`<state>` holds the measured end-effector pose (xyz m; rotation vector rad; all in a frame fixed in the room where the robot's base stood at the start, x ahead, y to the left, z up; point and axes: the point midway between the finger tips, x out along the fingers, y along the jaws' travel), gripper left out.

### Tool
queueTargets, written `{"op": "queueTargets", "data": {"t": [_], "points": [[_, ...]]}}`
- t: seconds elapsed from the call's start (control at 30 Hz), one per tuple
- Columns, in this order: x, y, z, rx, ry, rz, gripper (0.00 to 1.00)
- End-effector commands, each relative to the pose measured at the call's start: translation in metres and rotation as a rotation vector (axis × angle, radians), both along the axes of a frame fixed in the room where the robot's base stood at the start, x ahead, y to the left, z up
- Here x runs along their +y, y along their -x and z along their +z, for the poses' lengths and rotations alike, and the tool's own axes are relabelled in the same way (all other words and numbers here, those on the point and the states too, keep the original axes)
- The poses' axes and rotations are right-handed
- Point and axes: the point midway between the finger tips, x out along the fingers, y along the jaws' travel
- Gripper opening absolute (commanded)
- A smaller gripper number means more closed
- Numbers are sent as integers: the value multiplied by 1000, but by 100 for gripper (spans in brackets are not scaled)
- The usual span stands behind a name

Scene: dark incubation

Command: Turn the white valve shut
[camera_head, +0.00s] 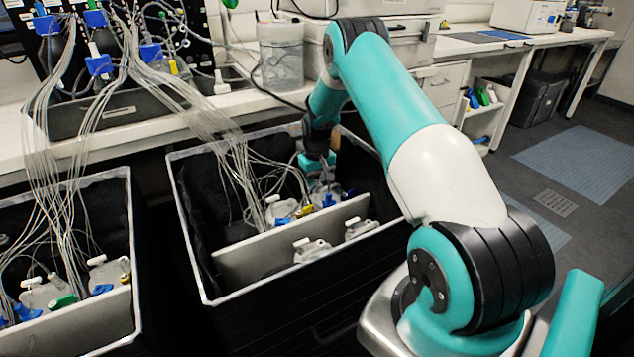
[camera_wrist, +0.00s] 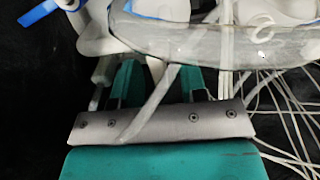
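Several clear bottles with white fittings lie in the black crate (camera_head: 183,220); I cannot tell which fitting is the white valve. One white fitting (camera_head: 272,198) is at the left of the back compartment, and another (camera_head: 303,242) is in front of the divider. My gripper (camera_head: 322,178) is down in the back compartment, its tips hard to see there. In the wrist view my gripper (camera_wrist: 155,78) has its teal fingers apart, close against a clear bottle (camera_wrist: 210,45). A pale tube crosses in front of the gap. Nothing is clearly gripped. A blue handle (camera_wrist: 40,12) is at upper left.
A pale divider (camera_head: 250,258) splits the crate. Thin clear tubes (camera_head: 240,175) hang into it, close to my arm. A second crate (camera_head: 120,325) with bottles is at left. The bench (camera_head: 135,128) runs behind, and open floor (camera_head: 530,165) is at right.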

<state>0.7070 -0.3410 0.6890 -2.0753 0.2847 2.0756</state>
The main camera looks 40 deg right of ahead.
Motion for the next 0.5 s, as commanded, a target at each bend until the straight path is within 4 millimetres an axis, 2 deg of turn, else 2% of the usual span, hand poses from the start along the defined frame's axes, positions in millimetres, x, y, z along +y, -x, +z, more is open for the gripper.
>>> {"op": "queueTargets", "data": {"t": [0.27, 0.3, 0.47, 0.5], "points": [[0, 0, -2, 0, 0, 0, 39], [0, 0, -2, 0, 0, 0, 37], [0, 0, -2, 0, 0, 0, 0], [0, 0, -2, 0, 0, 0, 0]]}}
